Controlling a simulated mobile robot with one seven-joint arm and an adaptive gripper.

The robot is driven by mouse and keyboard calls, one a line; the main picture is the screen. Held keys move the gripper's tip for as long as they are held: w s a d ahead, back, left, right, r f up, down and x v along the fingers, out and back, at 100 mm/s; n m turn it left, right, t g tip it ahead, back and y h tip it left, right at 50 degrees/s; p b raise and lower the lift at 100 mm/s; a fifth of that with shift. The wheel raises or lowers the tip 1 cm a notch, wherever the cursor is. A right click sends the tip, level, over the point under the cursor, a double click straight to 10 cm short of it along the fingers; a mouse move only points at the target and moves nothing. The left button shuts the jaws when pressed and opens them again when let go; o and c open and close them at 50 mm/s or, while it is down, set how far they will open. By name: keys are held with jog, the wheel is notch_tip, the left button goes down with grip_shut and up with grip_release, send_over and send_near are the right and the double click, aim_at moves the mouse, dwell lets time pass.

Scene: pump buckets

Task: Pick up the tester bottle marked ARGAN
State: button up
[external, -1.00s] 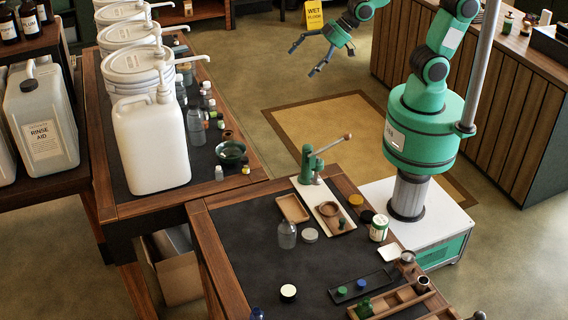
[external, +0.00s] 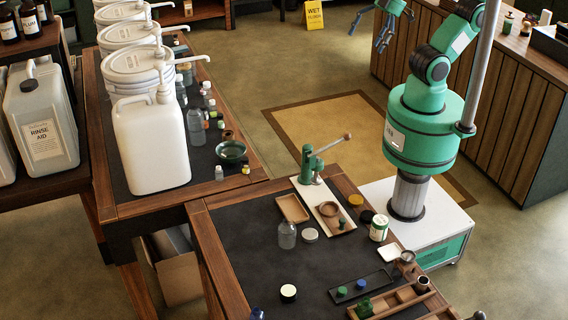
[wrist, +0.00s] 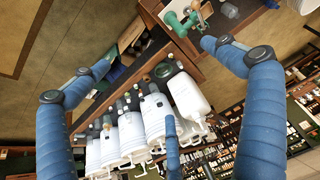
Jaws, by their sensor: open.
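No label reading ARGAN is legible in either view, so I cannot tell which bottle is the tester. Several small bottles (external: 197,128) stand on the dark bench beside the white pump buckets (external: 137,66). A clear bottle (external: 287,235) stands on the nearer table. My gripper (external: 383,32) is high over the floor at the top, well away from these bottles. In the wrist view my gripper (wrist: 160,80) has its blue fingers spread wide and holds nothing. The buckets (wrist: 132,130) and small dark bottles show between and beyond the fingers.
A large white jug (external: 152,145) stands at the bench's near end. A green hand press (external: 310,165), trays and jars occupy the nearer table. A wooden counter (external: 470,90) with small bottles is at right. Open floor (external: 290,70) lies between bench and counter.

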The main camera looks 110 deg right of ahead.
jog(key=shift+c, duration=0.5)
jog(key=c, duration=1.2)
jog(key=shift+w, duration=0.1)
